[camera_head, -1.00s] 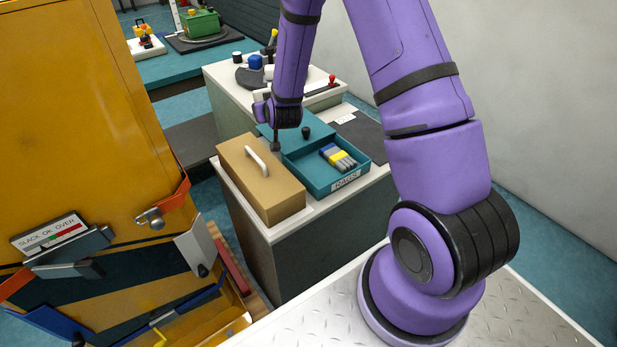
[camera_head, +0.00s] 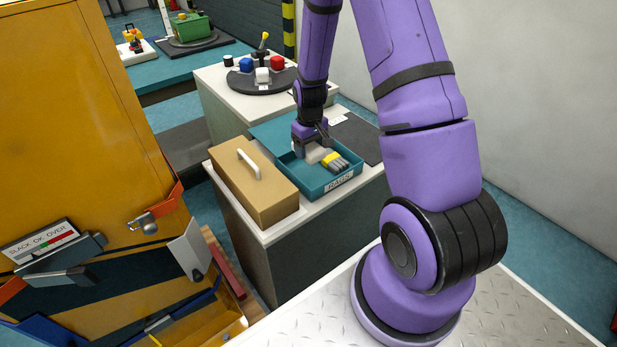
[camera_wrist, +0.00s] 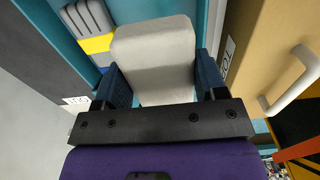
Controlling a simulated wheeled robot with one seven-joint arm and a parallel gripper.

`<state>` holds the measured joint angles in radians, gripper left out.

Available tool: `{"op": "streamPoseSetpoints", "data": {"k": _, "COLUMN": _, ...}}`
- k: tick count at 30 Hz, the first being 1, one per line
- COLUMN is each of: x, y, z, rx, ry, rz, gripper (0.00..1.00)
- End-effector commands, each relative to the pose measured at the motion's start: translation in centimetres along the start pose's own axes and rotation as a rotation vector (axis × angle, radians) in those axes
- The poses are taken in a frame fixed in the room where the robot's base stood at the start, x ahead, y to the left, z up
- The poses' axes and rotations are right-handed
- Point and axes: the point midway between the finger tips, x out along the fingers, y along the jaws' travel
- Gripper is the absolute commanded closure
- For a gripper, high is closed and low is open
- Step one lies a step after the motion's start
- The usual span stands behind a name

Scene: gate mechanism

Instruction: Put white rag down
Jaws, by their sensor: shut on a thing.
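The white rag (camera_wrist: 153,60) is a pale, block-like pad between the two dark blue finger pads of my gripper (camera_wrist: 153,88) in the wrist view. My gripper (camera_head: 310,147) is shut on it. In the head view the rag (camera_head: 315,154) shows partly under my gripper, over the teal tray labelled RAGS (camera_head: 312,189). Whether the rag touches the tray floor I cannot tell. A folded bundle in grey, yellow and blue (camera_head: 335,160) lies in the tray right beside the rag; it shows at the upper left in the wrist view (camera_wrist: 95,30).
A tan box with a white handle (camera_head: 250,185) stands close left of the tray. A dark mat (camera_head: 358,138) lies to its right. Behind is a round dark stand (camera_head: 262,86) with coloured blocks. A yellow cabinet (camera_head: 75,110) fills the left.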

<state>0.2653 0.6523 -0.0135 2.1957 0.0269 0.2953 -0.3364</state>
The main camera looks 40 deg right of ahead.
Motion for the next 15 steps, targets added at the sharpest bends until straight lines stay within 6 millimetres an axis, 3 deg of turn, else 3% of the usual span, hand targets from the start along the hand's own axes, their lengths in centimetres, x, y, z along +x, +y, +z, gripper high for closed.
{"op": "streamPoseSetpoints", "data": {"k": 8, "x": 0.1, "y": 0.0, "z": 0.0, "rx": 0.0, "ry": 0.0, "rz": 0.0, "gripper": 0.54}}
{"op": "streamPoseSetpoints", "data": {"k": 15, "x": 3.5, "y": 0.0, "z": 0.1, "rx": 0.0, "ry": -0.003, "rz": -0.001, "gripper": 0.54}}
